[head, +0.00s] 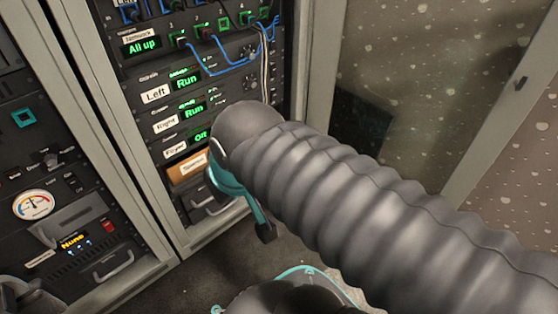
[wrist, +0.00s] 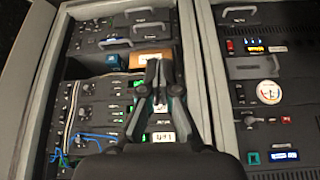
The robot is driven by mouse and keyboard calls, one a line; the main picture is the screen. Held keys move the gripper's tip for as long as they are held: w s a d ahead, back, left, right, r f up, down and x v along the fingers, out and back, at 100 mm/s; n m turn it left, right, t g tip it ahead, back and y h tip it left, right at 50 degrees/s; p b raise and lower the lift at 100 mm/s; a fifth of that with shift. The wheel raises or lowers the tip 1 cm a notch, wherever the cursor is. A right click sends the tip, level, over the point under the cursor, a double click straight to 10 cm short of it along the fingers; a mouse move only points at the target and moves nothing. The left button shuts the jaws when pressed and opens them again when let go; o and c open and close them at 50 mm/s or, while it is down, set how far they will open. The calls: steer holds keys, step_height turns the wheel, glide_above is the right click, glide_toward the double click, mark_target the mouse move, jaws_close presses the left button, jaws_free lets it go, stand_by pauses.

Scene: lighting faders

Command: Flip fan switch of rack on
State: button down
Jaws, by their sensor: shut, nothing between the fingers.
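The open rack (head: 128,110) has stacked dark units with green displays. I cannot make out a fan switch for certain; labels are small and my arm covers the units' right part. In the wrist view the rack (wrist: 193,60) appears turned upside down. My gripper (wrist: 156,66) is shut and empty, its fingers in front of the rack units near the orange-brown panel (wrist: 140,61). I cannot tell whether it touches anything.
A second rack stands at left with a round gauge (head: 33,205), an orange display (head: 73,241) and a red button (head: 108,226). Blue cables (head: 225,72) hang across the open rack's upper units. A glass door (head: 400,80) is at right. Grey floor (head: 215,258) lies below.

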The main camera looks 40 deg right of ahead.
steer(key=w+d+f+m+g+y+p, duration=0.15)
steer(key=w+f+m+y, duration=0.3)
steer(key=w+m, duration=0.6)
steer(key=w+d+f+m+t+y, duration=0.2)
steer(key=w+d+f+m, duration=0.6)
steer(key=w+d, duration=0.3)
steer(key=s+d+f+m+t+h+p, duration=0.1)
steer(key=d+f+m+t+h, duration=0.1)
steer(key=d+f+m, duration=0.6)
steer(key=s+d+f+m+t+h+p, duration=0.1)
steer(key=s+d+f+m+t+h, duration=0.1)
steer(key=d+f+m, duration=0.6)
steer(key=d+f+h, duration=0.1)
steer(key=d+f, duration=0.5)
steer(key=d, duration=0.3)
steer(key=shift+f, duration=0.15)
steer(key=shift+m+h, duration=0.25)
